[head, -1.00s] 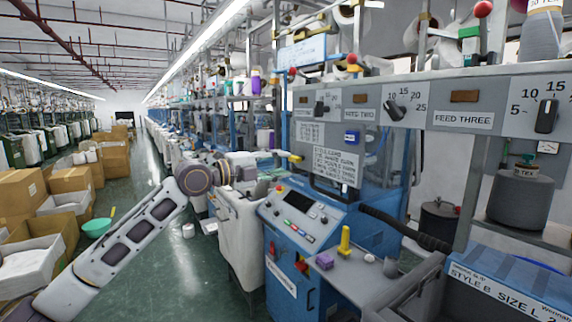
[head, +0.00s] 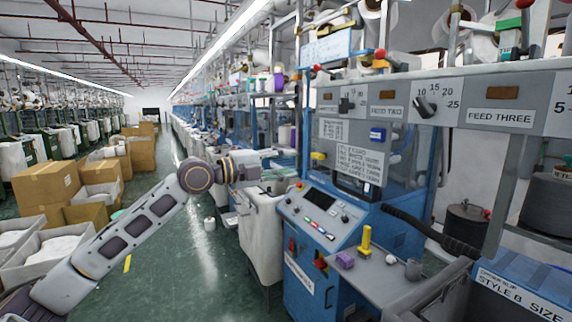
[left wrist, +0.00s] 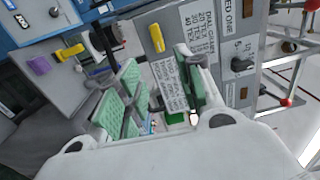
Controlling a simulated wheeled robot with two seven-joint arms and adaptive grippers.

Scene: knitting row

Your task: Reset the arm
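My left arm comes in from the lower left in the head view. Its gripper (head: 279,178) is in the air in front of the blue knitting machine (head: 318,222), above a white bin. In the left wrist view the two green-padded fingers of my left gripper (left wrist: 160,84) stand apart. The machine's panel and a written sheet show behind the gap, and I see nothing held. My right gripper is in neither view.
A shelf beside the machine holds a purple block (head: 345,259) and a yellow peg (head: 365,241). The white bin (head: 259,232) stands below the gripper. Cardboard boxes (head: 46,183) stand at the left. The green aisle floor (head: 190,262) between is mostly clear.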

